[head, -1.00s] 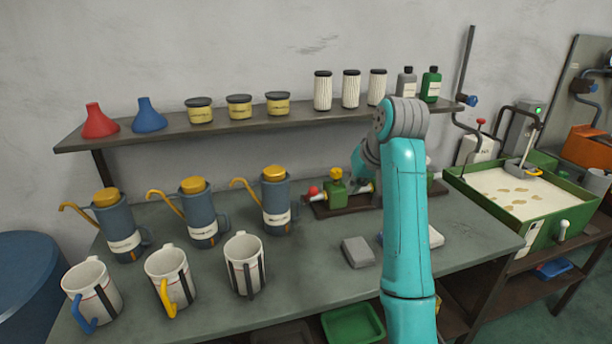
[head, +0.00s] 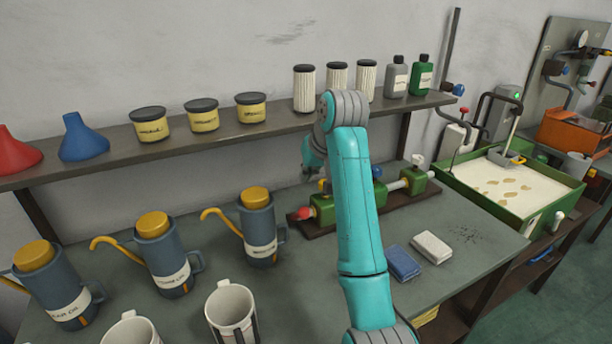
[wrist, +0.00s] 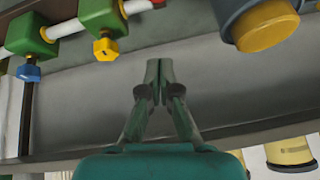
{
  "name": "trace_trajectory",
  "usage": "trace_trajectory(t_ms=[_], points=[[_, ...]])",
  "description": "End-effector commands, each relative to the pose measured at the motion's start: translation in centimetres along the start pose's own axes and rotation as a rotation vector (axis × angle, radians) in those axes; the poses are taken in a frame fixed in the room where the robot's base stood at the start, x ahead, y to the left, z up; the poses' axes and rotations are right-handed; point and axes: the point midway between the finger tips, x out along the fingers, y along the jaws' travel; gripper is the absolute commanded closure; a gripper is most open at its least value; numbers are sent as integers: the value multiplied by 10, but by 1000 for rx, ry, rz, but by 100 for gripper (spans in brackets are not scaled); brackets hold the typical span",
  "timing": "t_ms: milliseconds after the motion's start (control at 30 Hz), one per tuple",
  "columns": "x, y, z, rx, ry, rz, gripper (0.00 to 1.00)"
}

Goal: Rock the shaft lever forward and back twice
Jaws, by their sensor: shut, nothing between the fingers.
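A shaft assembly stands at the back of the bench, with a white shaft (head: 394,186), green blocks (head: 415,181) and a red knob (head: 302,214) at its left end. In the wrist view its green block (wrist: 32,36), yellow knob (wrist: 105,49) and blue knob (wrist: 29,73) show at upper left. I cannot tell which part is the shaft lever. My gripper (wrist: 158,72) is shut and empty, apart from the knobs in the wrist picture.
Blue oil cans (head: 262,230) with yellow caps stand left of the assembly; one (wrist: 262,22) shows in the wrist view. A shelf (head: 190,141) with jars hangs above. Blue (head: 403,262) and white (head: 432,247) blocks lie on the bench. A green tray machine (head: 515,190) stands right.

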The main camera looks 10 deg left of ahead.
Motion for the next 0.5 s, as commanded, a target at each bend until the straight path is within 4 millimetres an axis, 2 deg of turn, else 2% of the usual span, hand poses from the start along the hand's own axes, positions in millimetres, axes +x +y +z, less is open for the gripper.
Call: trace_trajectory(t_ms=[200,467,500], points=[[39,0,1,0,-4,0,100],[75,0,1,-1,-3,0,100],[76,0,6,-1,-2,1,100]])
